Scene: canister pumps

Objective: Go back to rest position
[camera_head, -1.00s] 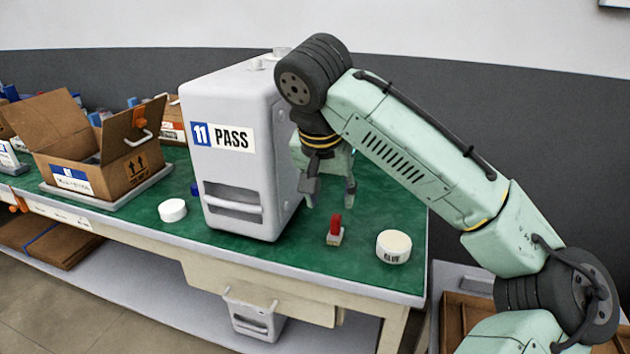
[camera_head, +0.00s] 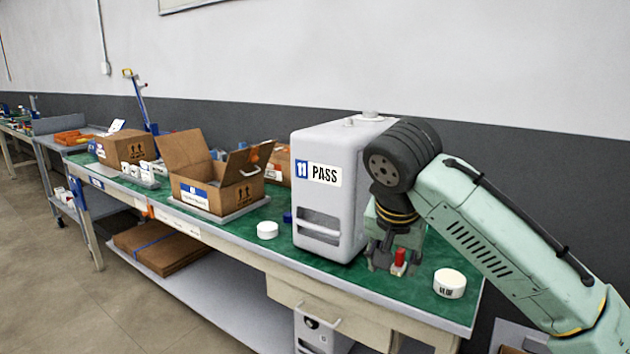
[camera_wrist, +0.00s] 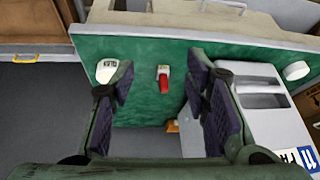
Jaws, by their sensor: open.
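My gripper (camera_wrist: 160,95) is open and empty in the wrist view, its two padded fingers apart. It hangs above the green bench top between them. In the head view my gripper (camera_head: 388,262) is beside the right side of the white canister pump (camera_head: 330,215) labelled "11 PASS". A small red-topped piece (camera_head: 400,257) shows at the gripper in the head view. In the wrist view the red piece (camera_wrist: 164,83) stands on the bench, lying between the fingers in the picture but beyond their tips. A white tub marked "GLUE" (camera_head: 449,283) stands to the right.
The green bench (camera_head: 290,268) runs left, with a white puck (camera_head: 267,230) and an open cardboard box (camera_head: 216,186) on it. Another box (camera_head: 125,149) stands farther left. The floor at left is clear.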

